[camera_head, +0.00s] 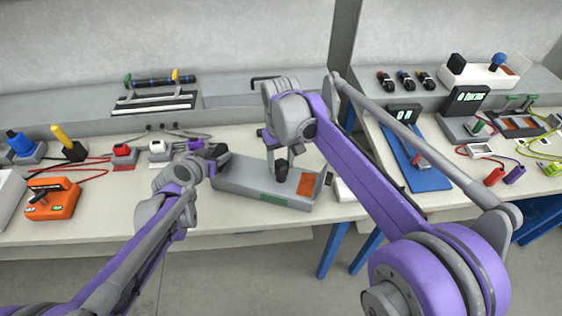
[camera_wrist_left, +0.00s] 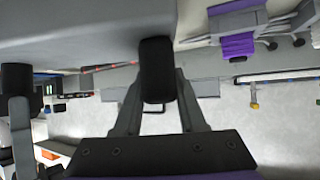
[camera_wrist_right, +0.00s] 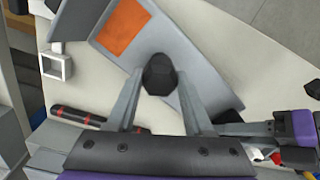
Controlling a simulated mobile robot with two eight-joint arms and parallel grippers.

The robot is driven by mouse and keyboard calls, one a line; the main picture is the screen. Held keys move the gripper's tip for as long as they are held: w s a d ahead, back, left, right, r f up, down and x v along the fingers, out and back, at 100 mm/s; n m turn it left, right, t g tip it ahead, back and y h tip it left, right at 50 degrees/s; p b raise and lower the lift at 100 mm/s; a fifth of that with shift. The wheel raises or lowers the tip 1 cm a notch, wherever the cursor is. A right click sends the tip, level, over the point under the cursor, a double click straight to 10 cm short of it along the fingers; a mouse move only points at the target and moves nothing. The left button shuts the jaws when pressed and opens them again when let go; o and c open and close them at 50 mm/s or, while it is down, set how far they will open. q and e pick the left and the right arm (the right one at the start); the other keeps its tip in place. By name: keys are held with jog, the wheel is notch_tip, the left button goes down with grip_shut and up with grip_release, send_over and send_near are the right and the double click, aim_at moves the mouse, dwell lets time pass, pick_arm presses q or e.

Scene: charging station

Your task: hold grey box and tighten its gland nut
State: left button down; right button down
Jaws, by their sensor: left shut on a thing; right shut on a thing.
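The grey box (camera_head: 240,180) lies long and low near the table's front edge, with an orange patch and a green label. It fills the upper left of the left wrist view (camera_wrist_left: 70,35) and shows in the right wrist view (camera_wrist_right: 165,45). My left gripper (camera_head: 214,155) is shut at the box's left end, around a black part (camera_wrist_left: 157,70) that looks joined to it. My right gripper (camera_head: 281,168) comes down from above and is shut on the black faceted gland nut (camera_wrist_right: 159,75). The fingers partly hide both contacts.
An orange device (camera_head: 52,200) and red and white connectors stand left of the box. A blue board (camera_head: 415,160) lies to the right on the other table. A rack with black and yellow rods (camera_head: 155,92) is behind.

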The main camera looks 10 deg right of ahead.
aim_at(281, 164)
dwell(0.4)
jog(key=shift+c, duration=1.4)
grip_release()
notch_tip(281, 164, up, 12)
